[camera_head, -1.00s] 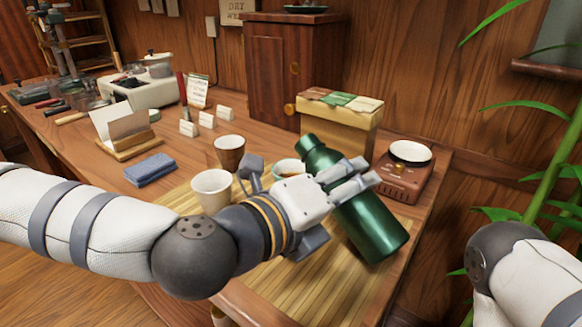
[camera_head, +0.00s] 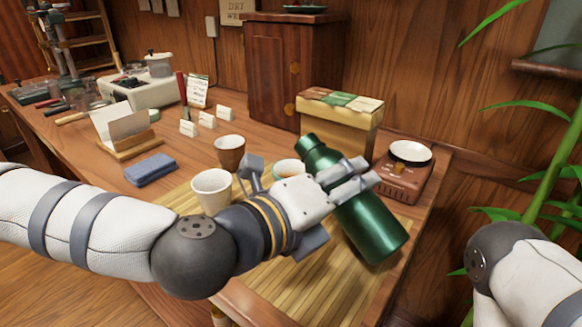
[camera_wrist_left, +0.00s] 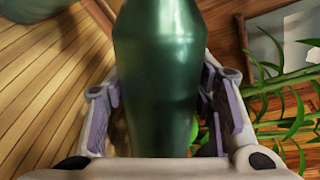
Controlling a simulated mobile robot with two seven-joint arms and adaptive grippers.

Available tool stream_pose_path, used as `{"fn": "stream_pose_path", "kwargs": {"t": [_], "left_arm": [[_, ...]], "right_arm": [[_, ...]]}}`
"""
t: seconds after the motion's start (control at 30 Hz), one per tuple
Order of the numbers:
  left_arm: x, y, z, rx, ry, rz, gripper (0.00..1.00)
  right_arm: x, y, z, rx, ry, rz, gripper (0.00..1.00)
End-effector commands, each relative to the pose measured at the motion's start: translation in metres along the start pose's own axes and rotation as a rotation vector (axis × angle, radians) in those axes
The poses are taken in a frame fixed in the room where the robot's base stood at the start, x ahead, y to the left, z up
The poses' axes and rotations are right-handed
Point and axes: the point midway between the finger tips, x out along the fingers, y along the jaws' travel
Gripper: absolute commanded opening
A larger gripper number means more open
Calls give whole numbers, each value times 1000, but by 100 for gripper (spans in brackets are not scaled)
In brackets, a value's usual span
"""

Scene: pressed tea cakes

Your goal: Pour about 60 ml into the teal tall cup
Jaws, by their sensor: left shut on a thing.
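My left gripper (camera_head: 358,178) is shut on a green metal bottle (camera_head: 374,225). The bottle is tilted, with its neck up and to the left, near a cup with a teal rim (camera_head: 287,165). This cup holds some brown liquid and is partly hidden behind my gripper and the bottle; its height is hard to judge. No stream shows at the bottle's mouth. In the left wrist view the bottle (camera_wrist_left: 160,75) stands between both fingers (camera_wrist_left: 160,112). My right gripper is out of view; only part of my right arm shows at the lower right.
A white cup (camera_head: 211,190) and a brown cup (camera_head: 229,153) stand left of the teal-rimmed cup, near a bamboo mat (camera_head: 300,290). A box (camera_head: 338,120) stands behind the bottle, and a brown scale (camera_head: 402,180) with a white dish is to its right. A blue cloth (camera_head: 150,169) lies left.

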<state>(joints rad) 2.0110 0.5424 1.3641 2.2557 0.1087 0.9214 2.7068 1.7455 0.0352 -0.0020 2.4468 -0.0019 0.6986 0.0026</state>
Motion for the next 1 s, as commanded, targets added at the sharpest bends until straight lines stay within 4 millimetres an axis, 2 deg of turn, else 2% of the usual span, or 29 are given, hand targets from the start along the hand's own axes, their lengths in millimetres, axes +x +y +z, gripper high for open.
{"fn": "stream_pose_path", "kwargs": {"t": [0.17,0.33,0.4,0.6,0.77,1.0], "left_arm": [[-2,-10,9,101,-31,-6,5],[-4,-20,30,433,-122,-6,5],[-5,-25,27,588,-159,-7,5],[-3,-22,23,933,-249,2,5],[-2,-19,22,1056,-281,4,5],[-2,-20,23,1072,-286,4,5]], "right_arm": [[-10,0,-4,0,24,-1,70],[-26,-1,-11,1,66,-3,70],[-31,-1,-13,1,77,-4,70],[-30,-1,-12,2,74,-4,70],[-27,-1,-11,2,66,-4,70],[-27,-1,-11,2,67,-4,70]]}}
